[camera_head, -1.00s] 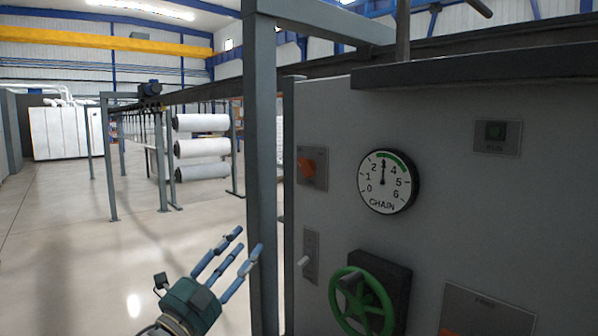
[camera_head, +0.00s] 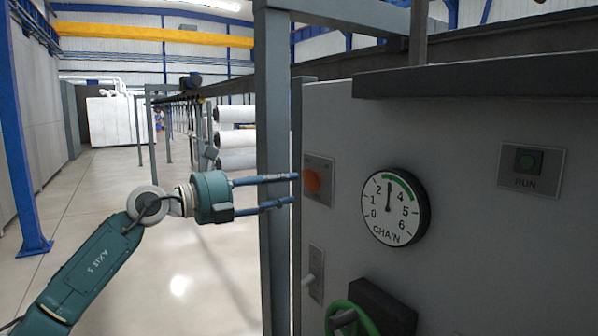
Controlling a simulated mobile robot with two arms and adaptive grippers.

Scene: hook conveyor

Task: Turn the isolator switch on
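An orange rotary switch (camera_head: 312,181), which looks like the isolator, sits on a small grey plate at the left edge of the grey panel (camera_head: 465,240). Its label and exact handle angle are too small to read. My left gripper (camera_head: 294,188) points right, level with the switch. Its blue fingers are apart with nothing between them. They pass in front of the grey post, and the tips end just left of the orange knob. I cannot tell whether they touch it. My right gripper is not in view.
A CHAIN gauge (camera_head: 395,208), a RUN button (camera_head: 528,162), a small lever (camera_head: 308,281) and a green handwheel (camera_head: 348,318) are also on the panel. A grey upright post (camera_head: 272,90) stands close to the panel's left edge. Open floor lies left.

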